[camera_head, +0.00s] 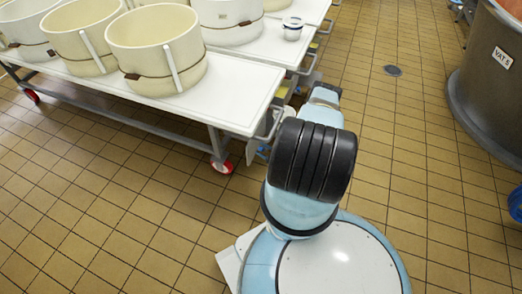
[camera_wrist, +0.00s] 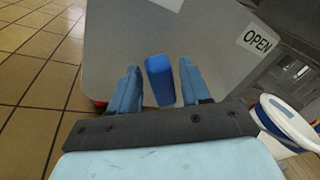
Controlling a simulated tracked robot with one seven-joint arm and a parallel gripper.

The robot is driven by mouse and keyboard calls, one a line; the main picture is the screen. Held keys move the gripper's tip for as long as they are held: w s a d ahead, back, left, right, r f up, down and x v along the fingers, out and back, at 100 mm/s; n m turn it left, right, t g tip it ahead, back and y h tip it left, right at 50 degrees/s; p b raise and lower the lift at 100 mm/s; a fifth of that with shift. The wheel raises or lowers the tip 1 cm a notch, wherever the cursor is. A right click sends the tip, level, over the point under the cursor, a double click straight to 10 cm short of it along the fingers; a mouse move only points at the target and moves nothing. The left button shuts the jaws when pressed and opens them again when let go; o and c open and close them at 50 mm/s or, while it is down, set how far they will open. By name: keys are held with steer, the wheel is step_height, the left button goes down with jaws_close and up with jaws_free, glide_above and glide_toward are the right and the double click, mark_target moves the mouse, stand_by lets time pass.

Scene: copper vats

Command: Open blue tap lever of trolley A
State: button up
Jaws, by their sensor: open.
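In the wrist view the blue tap lever (camera_wrist: 159,80) stands out in front of a grey panel (camera_wrist: 212,45) with an OPEN label (camera_wrist: 258,39). My gripper (camera_wrist: 159,68) is open, with one blue finger on each side of the lever. Gaps show between the lever and both fingers, so neither seems to touch it. In the head view my arm reaches to the end of the white-topped trolley (camera_head: 225,95); the arm hides the lever and most of the gripper there. No letter A is readable on the trolley.
Several cream moulds (camera_head: 157,48) stand on the trolley, which has red wheels (camera_head: 222,167). A white tub with a blue rim (camera_wrist: 285,120) is close at right in the wrist view.

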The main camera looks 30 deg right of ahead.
steer(key=shift+w+a, duration=0.1)
steer(key=shift+w, duration=0.2)
steer(key=shift+c, duration=0.2)
jaws_close()
stand_by(0.3)
